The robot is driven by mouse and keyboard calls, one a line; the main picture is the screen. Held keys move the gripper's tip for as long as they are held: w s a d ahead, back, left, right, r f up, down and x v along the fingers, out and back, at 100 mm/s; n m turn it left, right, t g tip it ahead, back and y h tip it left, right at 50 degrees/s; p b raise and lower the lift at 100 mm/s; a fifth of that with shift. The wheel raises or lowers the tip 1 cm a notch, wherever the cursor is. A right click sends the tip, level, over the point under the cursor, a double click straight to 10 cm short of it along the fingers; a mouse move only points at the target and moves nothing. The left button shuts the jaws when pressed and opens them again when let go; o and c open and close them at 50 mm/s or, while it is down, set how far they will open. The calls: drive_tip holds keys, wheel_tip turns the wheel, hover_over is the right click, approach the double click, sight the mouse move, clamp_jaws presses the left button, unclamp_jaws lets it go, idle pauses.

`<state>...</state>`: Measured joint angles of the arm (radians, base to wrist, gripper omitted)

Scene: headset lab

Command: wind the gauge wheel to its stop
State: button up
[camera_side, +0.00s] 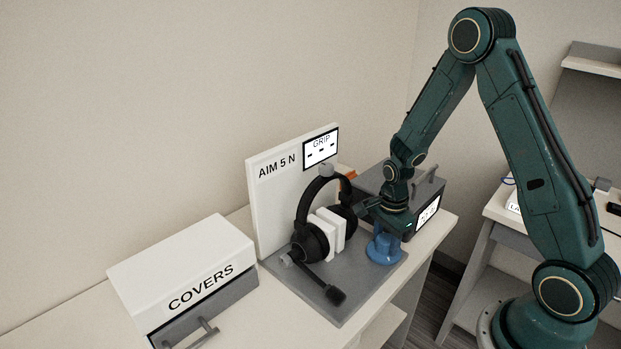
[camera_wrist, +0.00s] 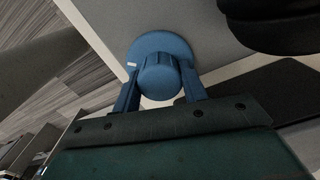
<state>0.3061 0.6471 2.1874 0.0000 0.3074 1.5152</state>
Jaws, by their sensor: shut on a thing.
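The blue gauge wheel (camera_side: 383,252) stands on a round blue base at the right of the grey plate. In the wrist view the wheel (camera_wrist: 158,78) is a ribbed knob, with a small white mark on the base's left rim. My gripper (camera_side: 387,230) reaches down onto it from above, and in the wrist view its blue fingers (camera_wrist: 160,88) are shut on the wheel's two sides. The black headset (camera_side: 312,240) hangs beside it, with white blocks (camera_side: 327,230) between its ear cups. The grip display (camera_side: 321,147) on the white panel shows only dashes.
The white panel (camera_side: 272,200) reads "AIM 5 N". A grey box (camera_side: 372,182) with a handle and a lit screen stands behind my gripper.

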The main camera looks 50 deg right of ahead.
sight(386, 238)
drive_tip(key=o, duration=1)
drive_tip(key=shift+c, duration=0.2)
drive_tip(key=shift+r, duration=0.1)
wheel_tip(386, 238, up, 14)
idle(0.3)
